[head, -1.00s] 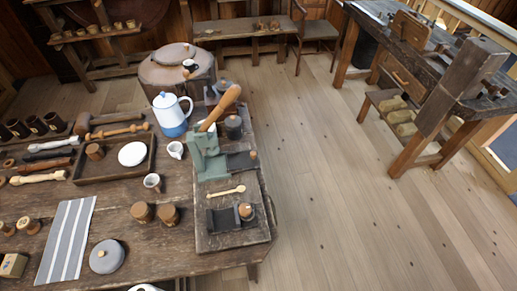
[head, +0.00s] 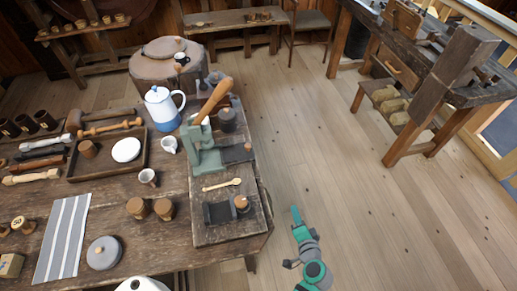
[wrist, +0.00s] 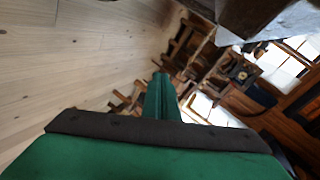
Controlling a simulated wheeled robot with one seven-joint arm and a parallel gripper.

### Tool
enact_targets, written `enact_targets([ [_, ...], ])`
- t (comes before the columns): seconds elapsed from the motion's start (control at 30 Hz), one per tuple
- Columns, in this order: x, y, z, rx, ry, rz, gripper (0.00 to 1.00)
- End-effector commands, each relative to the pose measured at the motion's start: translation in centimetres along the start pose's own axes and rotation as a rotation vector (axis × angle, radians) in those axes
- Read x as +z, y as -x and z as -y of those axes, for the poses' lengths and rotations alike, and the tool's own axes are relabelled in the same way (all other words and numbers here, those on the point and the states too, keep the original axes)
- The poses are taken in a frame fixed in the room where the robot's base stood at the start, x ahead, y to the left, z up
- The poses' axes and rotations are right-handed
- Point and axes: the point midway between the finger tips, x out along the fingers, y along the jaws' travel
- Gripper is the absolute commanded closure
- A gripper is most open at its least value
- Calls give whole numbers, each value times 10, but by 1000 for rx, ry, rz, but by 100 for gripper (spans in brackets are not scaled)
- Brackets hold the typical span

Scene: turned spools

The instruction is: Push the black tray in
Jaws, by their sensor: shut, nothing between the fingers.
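A green press (head: 203,150) with a raised wooden lever stands on a dark board (head: 205,234) at the table's right end. A flat black tray (head: 232,154) sticks out from the press's right side, with a small wooden knob at its outer end. A separate black holder (head: 219,212) with a wooden-topped piece beside it lies nearer on the board. My gripper (head: 295,209) is shut and empty, right of the table and apart from the tray. It also shows in the wrist view (wrist: 159,78), where no tray is seen.
A wooden spoon (head: 222,185) lies between press and black holder. A dark jar (head: 228,120) stands behind the tray. A blue-white pot (head: 163,108) and cups stand left of the press. The floor (head: 340,190) right of the table is clear up to a workbench (head: 420,75).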

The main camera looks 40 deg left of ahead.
Motion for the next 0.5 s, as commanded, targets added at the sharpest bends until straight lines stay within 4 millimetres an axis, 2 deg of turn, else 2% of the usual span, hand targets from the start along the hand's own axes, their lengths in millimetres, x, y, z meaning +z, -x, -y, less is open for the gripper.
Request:
enact_targets([
  [0.03,-10,-16,20,-56,-21,37,100],
  [0.2,-28,-50,90,-240,-88,179,100],
  [0.3,-36,-60,128,-335,-110,255,100],
  [0.4,-42,-64,157,-408,-121,312,100],
  [0.5,-46,-65,176,-455,-126,347,100],
])
